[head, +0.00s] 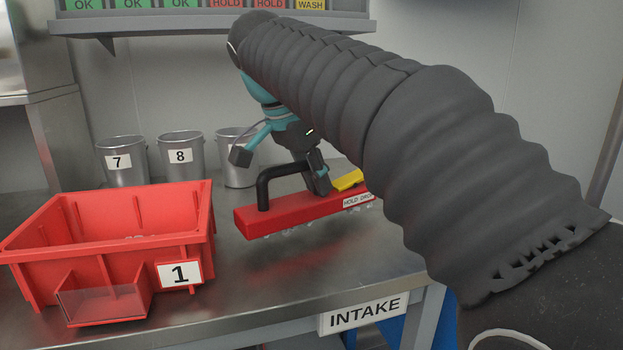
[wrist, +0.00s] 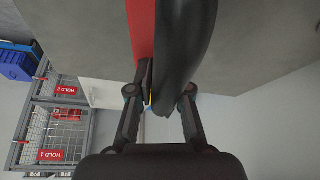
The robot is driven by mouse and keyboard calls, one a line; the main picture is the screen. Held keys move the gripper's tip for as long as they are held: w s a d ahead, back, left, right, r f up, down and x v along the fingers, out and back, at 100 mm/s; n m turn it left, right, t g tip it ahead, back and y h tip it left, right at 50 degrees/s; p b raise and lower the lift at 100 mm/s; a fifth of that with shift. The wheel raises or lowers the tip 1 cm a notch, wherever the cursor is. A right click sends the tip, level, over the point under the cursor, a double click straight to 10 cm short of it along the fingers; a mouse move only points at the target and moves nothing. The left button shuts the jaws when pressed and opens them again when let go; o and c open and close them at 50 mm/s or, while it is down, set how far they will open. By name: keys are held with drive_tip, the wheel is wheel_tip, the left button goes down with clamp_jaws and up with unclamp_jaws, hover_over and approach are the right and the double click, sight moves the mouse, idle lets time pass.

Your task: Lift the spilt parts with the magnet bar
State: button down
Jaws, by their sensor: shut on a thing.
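The red magnet bar (head: 290,216) has a black arched handle (head: 265,185), a yellow lever (head: 348,180) and a partly hidden white label that starts with HOLD. My gripper (head: 319,178) is shut on the handle, which also shows between the fingers in the wrist view (wrist: 185,45). The bar hangs a little above the steel table, right of the red bin. Small shiny parts (head: 290,232) show along its underside. Their count cannot be told. My arm hides the bar's right end.
The red bin (head: 95,203) marked 1 stands at the left of the steel table (head: 245,290). Metal buckets, 7 (head: 123,165), 8 (head: 183,160) and an unread one (head: 237,170), stand behind. An INTAKE sign (head: 364,314) hangs at the front edge. A shelf (head: 200,22) runs above.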

sight(324, 200)
drive_tip(key=shift+s+d+b, duration=0.25)
drive_tip(key=shift+s+d, duration=0.1)
drive_tip(key=shift+s, duration=0.2)
drive_tip(key=shift+s+d+b, duration=0.25)
drive_tip(key=shift+s+d, duration=0.1)
drive_tip(key=shift+s, duration=0.2)
drive_tip(key=shift+r+p, duration=2.5)
drive_tip(key=shift+r, duration=1.05)
drive_tip(key=shift+r, duration=0.1)
